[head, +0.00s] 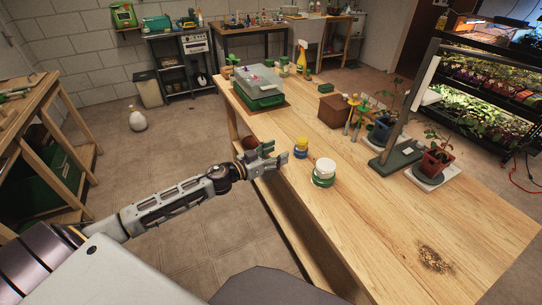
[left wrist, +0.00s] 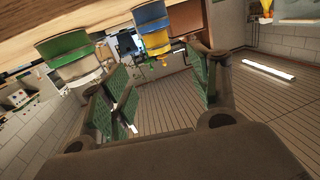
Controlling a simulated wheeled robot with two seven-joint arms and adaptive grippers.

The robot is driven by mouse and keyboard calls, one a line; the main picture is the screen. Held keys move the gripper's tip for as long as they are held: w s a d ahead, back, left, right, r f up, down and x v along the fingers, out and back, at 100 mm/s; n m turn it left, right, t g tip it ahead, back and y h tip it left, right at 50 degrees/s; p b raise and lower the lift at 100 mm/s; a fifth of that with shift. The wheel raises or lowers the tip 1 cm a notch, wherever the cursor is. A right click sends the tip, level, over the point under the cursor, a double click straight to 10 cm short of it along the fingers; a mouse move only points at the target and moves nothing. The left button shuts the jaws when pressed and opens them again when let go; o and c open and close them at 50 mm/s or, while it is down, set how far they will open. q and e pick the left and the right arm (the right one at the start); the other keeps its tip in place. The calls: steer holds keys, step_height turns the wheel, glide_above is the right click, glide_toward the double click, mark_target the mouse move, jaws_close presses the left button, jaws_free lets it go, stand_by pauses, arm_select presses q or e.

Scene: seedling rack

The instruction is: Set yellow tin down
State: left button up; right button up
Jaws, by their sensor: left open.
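The yellow tin (head: 301,144), with a blue lower band, stands upright on the wooden table near its left edge. It also shows upside down in the left wrist view (left wrist: 155,42), beyond the fingers and against the tabletop. My left gripper (head: 275,157) is open and empty, at the table's left edge just left of the yellow tin. A gap shows between its fingertips and the tin. In the left wrist view, the green finger pads (left wrist: 158,88) are spread apart with nothing between them. My right gripper is not in view.
A white-and-green tin (head: 324,171) stands close to the right front of the yellow tin. A clear-lidded green box (head: 262,97) stands farther back. A brown box (head: 333,110) and potted plants (head: 436,161) are to the right. The tabletop's near part is mostly clear, apart from spilled soil (head: 434,259).

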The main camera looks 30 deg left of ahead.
arm_select(q)
steer(key=shift+v, duration=1)
